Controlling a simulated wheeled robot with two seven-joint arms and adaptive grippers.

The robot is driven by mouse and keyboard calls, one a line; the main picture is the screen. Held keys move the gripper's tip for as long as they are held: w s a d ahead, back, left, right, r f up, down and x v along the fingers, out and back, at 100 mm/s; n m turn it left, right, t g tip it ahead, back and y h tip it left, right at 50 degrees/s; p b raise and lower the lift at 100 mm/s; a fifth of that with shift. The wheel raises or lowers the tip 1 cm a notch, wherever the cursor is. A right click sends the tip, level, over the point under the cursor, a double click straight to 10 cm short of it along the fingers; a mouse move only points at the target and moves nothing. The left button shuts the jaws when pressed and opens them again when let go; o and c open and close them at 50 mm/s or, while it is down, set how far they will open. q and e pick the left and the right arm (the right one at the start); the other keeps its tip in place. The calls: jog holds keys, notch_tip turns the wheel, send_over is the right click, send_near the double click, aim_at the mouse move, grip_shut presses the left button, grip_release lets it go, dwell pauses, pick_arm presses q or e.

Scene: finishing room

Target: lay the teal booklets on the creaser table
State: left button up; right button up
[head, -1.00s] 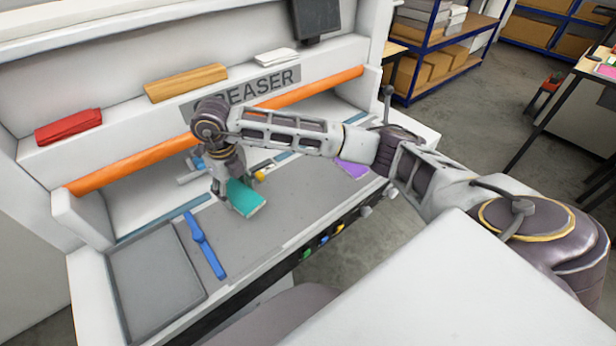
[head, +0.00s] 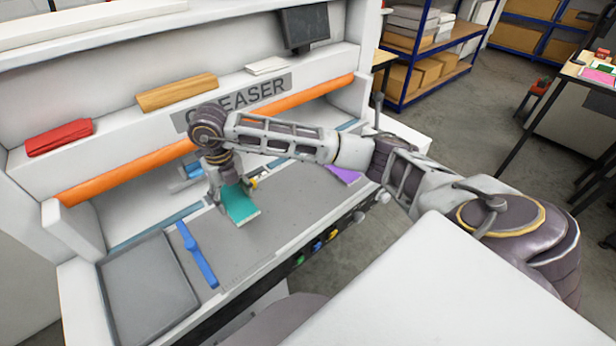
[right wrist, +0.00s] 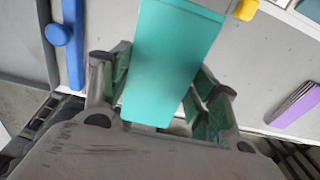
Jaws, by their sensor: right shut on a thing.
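A teal booklet (head: 240,205) is at the middle of the grey creaser table (head: 285,215), below my right gripper (head: 228,192). In the right wrist view the teal booklet (right wrist: 172,62) runs between the two fingers of my right gripper (right wrist: 160,95), which is shut on it. The booklet is at or just above the table top; I cannot tell if it touches. A purple booklet (head: 343,174) lies on the table to the right, and it also shows in the right wrist view (right wrist: 296,104). My left gripper is not in view.
A blue bar (head: 198,255) and a grey tray (head: 150,285) lie on the left of the table. An orange roller (head: 130,172) spans the back. A red bundle (head: 60,137) and a wooden block (head: 177,92) rest on the ledge above. The table front between booklets is clear.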

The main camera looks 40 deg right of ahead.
aim_at(237, 210)
dwell(0.4)
jog(key=shift+f+p, duration=0.55)
jog(key=shift+f, duration=2.6)
jog(key=shift+f+p, duration=0.4)
jog(key=shift+f, duration=1.45)
jog(key=shift+f, duration=0.2)
jog(key=o, duration=1.1)
jog(key=shift+r, duration=0.25)
